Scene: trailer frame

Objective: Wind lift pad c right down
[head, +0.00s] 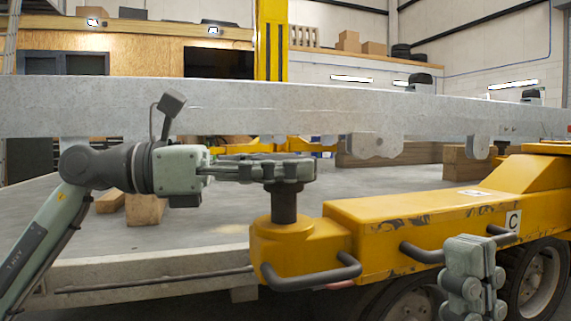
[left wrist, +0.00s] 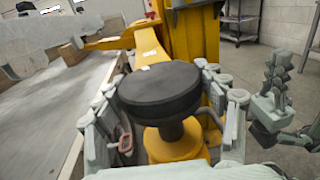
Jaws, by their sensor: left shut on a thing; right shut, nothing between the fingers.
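Lift pad c is a thick dark round disc, seen in the left wrist view (left wrist: 160,88). It sits on a dark screw post (head: 284,208) that rises from the end of the yellow arm (head: 420,222) labelled C. My left gripper (head: 285,168) is shut around the pad's rim, with fingers on both sides. In the head view the fingers hide most of the pad. A length of post shows between the pad and the yellow housing. My right gripper (head: 472,278) is shut and empty, low in front of the yellow arm; it also shows in the left wrist view (left wrist: 275,95).
A long grey trailer beam (head: 300,110) runs across behind and above the pad, with a gap below it. Black handles (head: 312,280) stick out from the yellow arm. Wheels (head: 535,280) stand below at right.

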